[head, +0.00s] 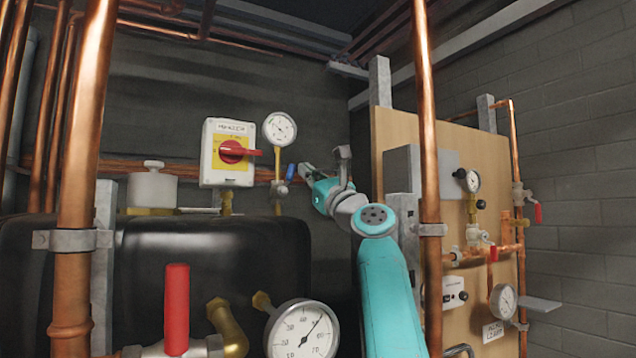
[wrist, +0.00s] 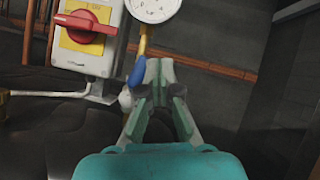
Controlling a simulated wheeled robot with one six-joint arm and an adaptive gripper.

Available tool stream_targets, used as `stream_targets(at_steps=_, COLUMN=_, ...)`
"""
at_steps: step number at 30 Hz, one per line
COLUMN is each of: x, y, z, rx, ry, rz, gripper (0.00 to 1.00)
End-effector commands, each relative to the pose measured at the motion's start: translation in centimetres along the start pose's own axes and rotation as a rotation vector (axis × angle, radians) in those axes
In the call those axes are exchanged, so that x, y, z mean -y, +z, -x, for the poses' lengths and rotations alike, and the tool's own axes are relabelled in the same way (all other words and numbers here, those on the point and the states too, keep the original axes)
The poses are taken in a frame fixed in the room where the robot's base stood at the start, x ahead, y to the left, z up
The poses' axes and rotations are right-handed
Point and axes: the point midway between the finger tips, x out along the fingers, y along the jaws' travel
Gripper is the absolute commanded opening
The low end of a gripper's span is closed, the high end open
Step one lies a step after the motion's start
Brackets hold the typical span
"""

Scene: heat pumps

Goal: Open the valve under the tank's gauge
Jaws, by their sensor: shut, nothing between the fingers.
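The black tank (head: 215,265) has a round white gauge (head: 280,129) above it on a thin brass pipe. Under the gauge, a small valve (head: 279,188) on that pipe has a blue handle (head: 290,171), standing nearly upright in the head view. In the wrist view the blue handle (wrist: 138,70) lies just left of my fingertips, and the gauge (wrist: 153,8) is cut off at the top. My gripper (head: 308,172) is right of the handle; its fingers (wrist: 159,66) are shut and empty. I cannot tell whether the left finger touches the handle.
A switch box (head: 228,152) with a red rotary handle stands left of the gauge. Copper pipes (head: 80,150) rise in the foreground. A red-handled valve (head: 176,310) and a larger gauge (head: 301,330) are at the front. A wooden panel (head: 395,150) with fittings stands on the right.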

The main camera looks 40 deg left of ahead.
Motion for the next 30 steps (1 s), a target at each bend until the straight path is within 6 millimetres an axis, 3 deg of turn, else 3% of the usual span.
stream_targets(at_steps=15, x=0.0, y=0.0, z=5.7, rx=0.0, ry=-0.001, rz=0.001, gripper=0.0)
stream_targets(at_steps=30, x=0.0, y=0.0, z=6.3, rx=-0.001, ry=-0.001, rz=0.0, gripper=0.0)
